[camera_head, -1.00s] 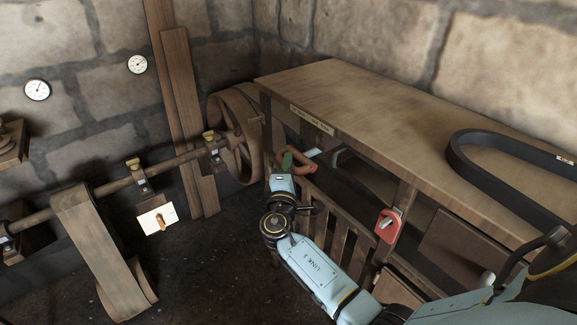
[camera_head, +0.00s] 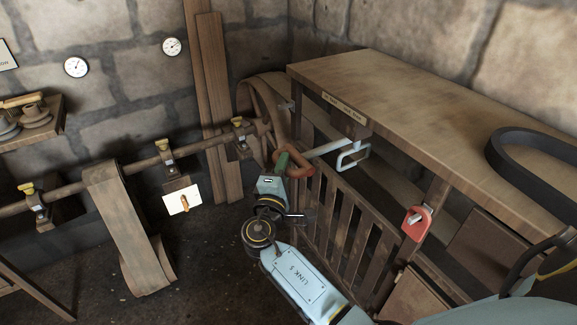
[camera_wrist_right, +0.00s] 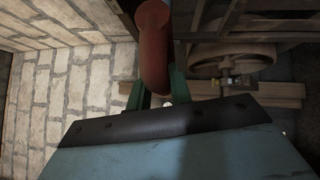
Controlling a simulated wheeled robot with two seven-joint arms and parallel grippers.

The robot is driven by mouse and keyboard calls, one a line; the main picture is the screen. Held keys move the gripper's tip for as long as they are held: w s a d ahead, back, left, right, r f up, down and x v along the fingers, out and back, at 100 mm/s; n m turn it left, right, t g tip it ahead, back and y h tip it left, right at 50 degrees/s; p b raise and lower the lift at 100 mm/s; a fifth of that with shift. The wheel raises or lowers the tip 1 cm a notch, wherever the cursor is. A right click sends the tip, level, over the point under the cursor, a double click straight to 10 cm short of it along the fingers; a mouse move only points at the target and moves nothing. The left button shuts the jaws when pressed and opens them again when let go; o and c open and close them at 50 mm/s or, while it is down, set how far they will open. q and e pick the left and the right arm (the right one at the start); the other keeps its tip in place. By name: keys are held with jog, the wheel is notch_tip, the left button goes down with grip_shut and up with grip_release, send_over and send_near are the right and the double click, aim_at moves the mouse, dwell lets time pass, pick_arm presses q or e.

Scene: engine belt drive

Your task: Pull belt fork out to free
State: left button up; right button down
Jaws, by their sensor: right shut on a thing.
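The belt fork shows in the head view as a pale rod with a squarish loop (camera_head: 352,157) and a red-brown handle (camera_head: 299,168), at the left end of the workbench. My right gripper (camera_head: 283,163), with green fingers, is shut on the handle. In the right wrist view the handle shows as a red cylinder (camera_wrist_right: 154,50) between the green fingers (camera_wrist_right: 160,97). The rod and loop stand in front of the slatted rail below the bench top. I cannot tell whether the fork still touches its mount. My left gripper is not in view.
The workbench (camera_head: 400,95) carries a black belt (camera_head: 520,160). A red tag-like piece (camera_head: 417,222) hangs on its front. A wheel (camera_head: 262,97) stands behind my gripper, on a shaft (camera_head: 130,170) with a wide belt (camera_head: 128,235). Dark floor is free below.

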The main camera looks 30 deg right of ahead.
jog(key=c, duration=1.3)
grip_release()
jog(key=shift+a, duration=0.35)
jog(key=shift+d, duration=0.1)
jog(key=v, duration=1.3)
jog(key=shift+s+f+b, duration=0.1)
jog(key=shift+s+b, duration=0.1)
jog(key=shift+b, duration=0.15)
